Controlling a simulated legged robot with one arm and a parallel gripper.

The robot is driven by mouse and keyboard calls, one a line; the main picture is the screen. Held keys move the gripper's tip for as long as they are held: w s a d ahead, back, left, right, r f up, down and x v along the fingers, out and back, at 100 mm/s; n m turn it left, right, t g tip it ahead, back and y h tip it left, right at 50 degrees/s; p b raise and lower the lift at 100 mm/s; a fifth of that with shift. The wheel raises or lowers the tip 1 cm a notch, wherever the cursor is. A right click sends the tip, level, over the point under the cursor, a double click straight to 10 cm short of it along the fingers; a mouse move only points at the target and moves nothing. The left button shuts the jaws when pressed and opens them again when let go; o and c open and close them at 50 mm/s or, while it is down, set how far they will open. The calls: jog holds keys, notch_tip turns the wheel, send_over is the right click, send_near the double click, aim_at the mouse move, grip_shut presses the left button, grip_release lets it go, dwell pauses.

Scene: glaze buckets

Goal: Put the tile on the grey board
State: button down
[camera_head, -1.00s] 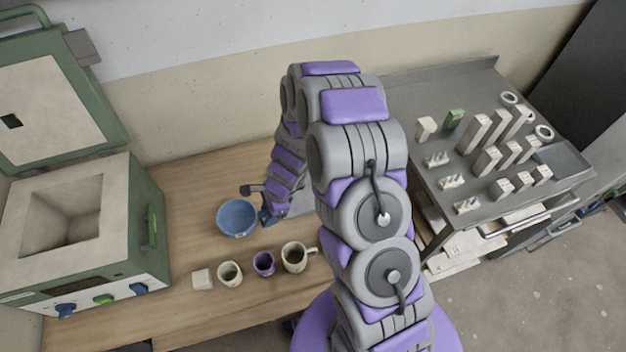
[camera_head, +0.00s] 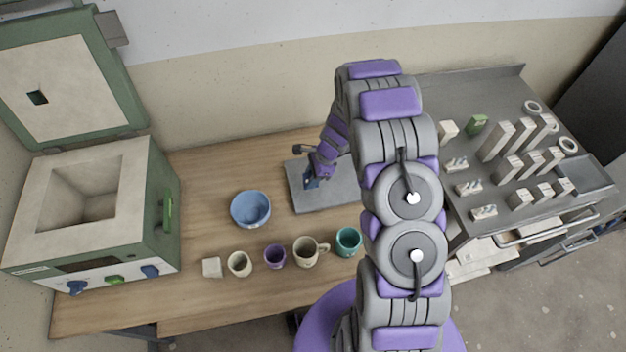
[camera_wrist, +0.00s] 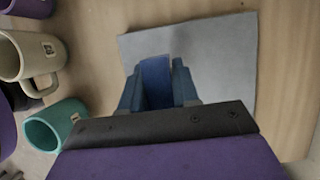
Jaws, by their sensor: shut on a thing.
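The blue tile (camera_wrist: 156,78) stands edge-up between the blue fingers of my gripper (camera_wrist: 158,88) in the wrist view. My gripper is shut on it. The grey board (camera_wrist: 220,48) lies flat on the wooden table beyond and below the tile. In the head view, the grey board (camera_head: 338,198) is right of the blue bowl, and my gripper (camera_head: 311,181) is over its left part. I cannot tell whether the tile touches the board. My arm hides part of the board's right side in the head view.
A blue bowl (camera_head: 250,209) stands left of the board. In front are a white block (camera_head: 212,267), a cream cup (camera_head: 239,264), a purple cup (camera_head: 275,256), a beige mug (camera_head: 308,251) and a teal mug (camera_head: 348,241). A kiln (camera_head: 95,215) is at left, a metal cart (camera_head: 480,85) at right.

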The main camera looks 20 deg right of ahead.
jog(key=d, duration=0.2)
jog(key=w+d, duration=0.1)
jog(key=shift+w+d+f, duration=0.15)
jog(key=shift+d+f, duration=0.05)
jog(key=shift+d, duration=0.2)
jog(key=shift+f, duration=0.3)
jog(key=a+f+b, duration=0.1)
jog(key=a+f, duration=0.1)
jog(key=shift+f, duration=0.35)
jog(key=shift+a, duration=0.25)
jog(key=shift+d, duration=0.35)
jog(key=c, duration=1.3)
grip_release()
jog(key=shift+d, duration=0.35)
jog(key=o, duration=0.3)
jog(key=shift+d, duration=0.4)
jog(key=shift+o, duration=0.9)
jog(key=shift+a, duration=0.85)
jog(key=shift+r, duration=0.2)
jog(key=p+v, duration=0.2)
jog(key=v, duration=1)
jog(key=shift+d, duration=0.15)
